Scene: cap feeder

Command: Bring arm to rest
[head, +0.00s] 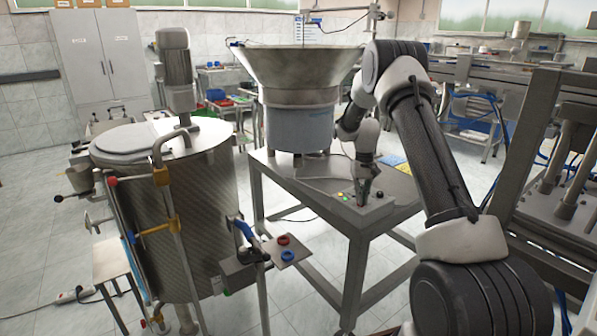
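My arm (425,140) rises from the lower right of the head view, bends at the top and comes down in front of the cap feeder's stand. My gripper (363,194) points down at the front part of the metal stand (365,218), close beside a few small lit buttons (346,197) and a black knob (380,195). Whether it touches any of them cannot be told. Its fingers are small and dark here, and nothing is clearly seen between them. The cap feeder (300,128) stands behind and left of the gripper, with a wide metal bowl (300,68) on top.
A large steel tank (190,215) with pipes and valves stands at the left. A small plate with a red and a blue button (287,252) juts out from it. Machine framing (525,150) stands close to my arm at the right. A grey cabinet (98,60) is at the back.

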